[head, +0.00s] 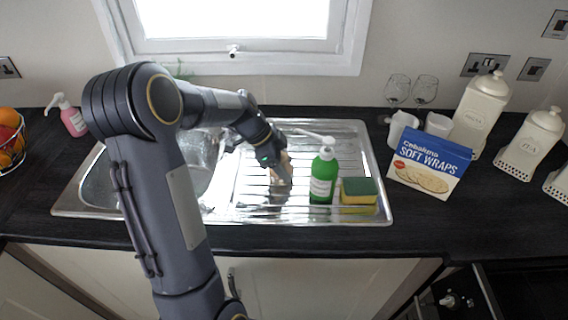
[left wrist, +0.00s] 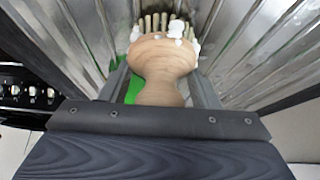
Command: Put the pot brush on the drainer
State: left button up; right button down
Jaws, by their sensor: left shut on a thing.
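The pot brush (left wrist: 163,58) has a round wooden handle and pale bristles, with white blobs on it that look like foam. My left gripper (head: 283,172) is shut on the brush over the ribbed metal drainer (head: 250,209). In the left wrist view the brush sits between the fingers (left wrist: 160,90), its bristles towards the drainer ribs. I cannot tell whether the bristles touch the drainer. In the head view the gripper and arm hide most of the brush. My right gripper is not in view.
A green soap bottle (head: 323,178) and a yellow-green sponge (head: 358,194) stand on the drainer's right part. The sink basin (head: 100,188) is left of it, partly behind my arm. A soft wraps box (head: 430,165) and white canisters (head: 482,110) stand farther right.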

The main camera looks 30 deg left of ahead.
pick_arm(q)
jog(key=shift+f, duration=0.2)
jog(key=o, duration=1.1)
jog(key=shift+r, duration=0.1)
